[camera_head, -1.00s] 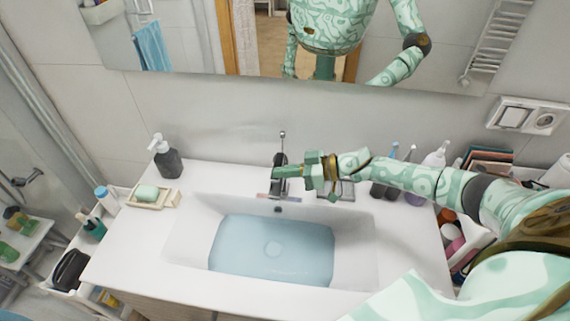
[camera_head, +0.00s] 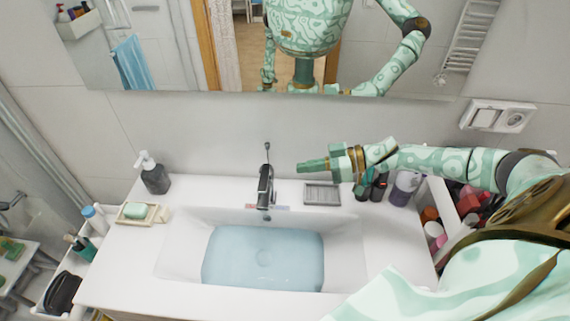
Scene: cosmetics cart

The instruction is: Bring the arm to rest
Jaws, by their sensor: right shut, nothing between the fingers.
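My right arm comes in from the right over the counter, patterned in pale green and teal. Its gripper (camera_head: 303,166) is shut and empty, pointing left. It hovers above the back of the counter, to the right of the dark faucet (camera_head: 265,188) and apart from it. A small grey ribbed tray (camera_head: 322,195) lies on the counter below the gripper. My left gripper does not show at the counter.
The sink (camera_head: 263,258) holds bluish water. A dark soap dispenser (camera_head: 155,178) and a soap dish (camera_head: 150,213) with green soap stand at left. Several bottles (camera_head: 403,188) stand below my right forearm. A side cart (camera_head: 470,205) holds cosmetics. The front counter is clear.

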